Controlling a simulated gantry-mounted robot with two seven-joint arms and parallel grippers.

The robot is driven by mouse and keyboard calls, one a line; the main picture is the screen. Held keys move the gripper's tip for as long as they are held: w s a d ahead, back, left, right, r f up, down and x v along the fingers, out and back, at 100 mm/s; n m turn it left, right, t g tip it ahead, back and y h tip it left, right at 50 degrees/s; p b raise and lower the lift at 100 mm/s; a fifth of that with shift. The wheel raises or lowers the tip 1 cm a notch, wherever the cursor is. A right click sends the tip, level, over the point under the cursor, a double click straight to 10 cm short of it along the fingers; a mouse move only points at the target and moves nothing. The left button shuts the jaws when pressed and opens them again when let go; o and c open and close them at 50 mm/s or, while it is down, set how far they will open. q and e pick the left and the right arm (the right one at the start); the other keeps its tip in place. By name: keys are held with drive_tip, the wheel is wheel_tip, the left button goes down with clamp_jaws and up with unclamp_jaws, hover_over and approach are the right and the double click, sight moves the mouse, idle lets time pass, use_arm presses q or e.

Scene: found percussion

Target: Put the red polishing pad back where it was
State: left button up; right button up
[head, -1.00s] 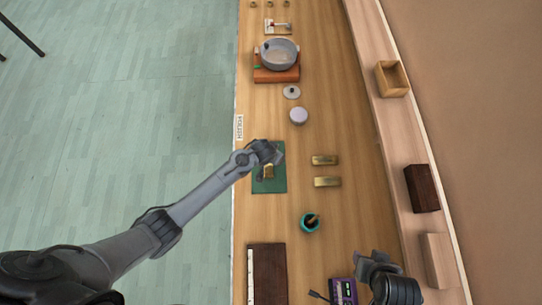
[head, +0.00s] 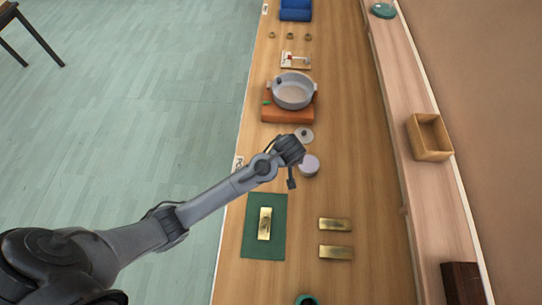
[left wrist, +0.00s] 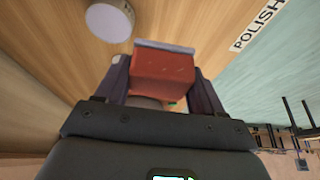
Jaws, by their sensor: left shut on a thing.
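The red polishing pad (left wrist: 163,72), a red block with a grey layer along one side, is between the fingers of my left gripper (left wrist: 160,85) in the left wrist view. In the head view my left gripper (head: 291,183) is beside the lavender round tin (head: 309,165), above the bench; the pad cannot be made out there. A brass bar (head: 265,223) lies on the green mat (head: 277,247), clear of the gripper. My right gripper is not in view.
A grey pan (head: 293,92) stands on an orange-red base (head: 273,113), with a small grey lid (head: 304,135) in front. Two brass bars (head: 335,224) lie right of the mat. A label reading POLISH (left wrist: 258,25) is on the bench edge. A wooden box (head: 430,137) is on the right ledge.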

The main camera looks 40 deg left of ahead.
use_arm(q)
drive_tip(key=shift+b+x, duration=0.5)
drive_tip(key=shift+x, duration=0.3)
drive_tip(key=shift+w+f+b, duration=0.2)
drive_tip(key=shift+b, duration=0.1)
drive_tip(key=shift+s+a+f, duration=0.1)
drive_tip(key=shift+f, duration=0.15)
drive_tip(key=shift+a+f, duration=0.2)
drive_tip(key=a+f, duration=0.2)
drive_tip(key=a, duration=0.1)
drive_tip(key=a+f, duration=0.2)
drive_tip(key=a, duration=0.2)
drive_tip(key=a+f, duration=0.2)
drive_tip(key=a, duration=0.2)
drive_tip(key=shift+f+p, duration=0.25)
drive_tip(key=shift+p, duration=0.15)
drive_tip(key=shift+f, duration=2.05)
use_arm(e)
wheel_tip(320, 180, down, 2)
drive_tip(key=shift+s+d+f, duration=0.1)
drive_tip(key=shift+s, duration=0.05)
use_arm(q)
drive_tip(key=shift+f, duration=0.1)
drive_tip(key=o, duration=1)
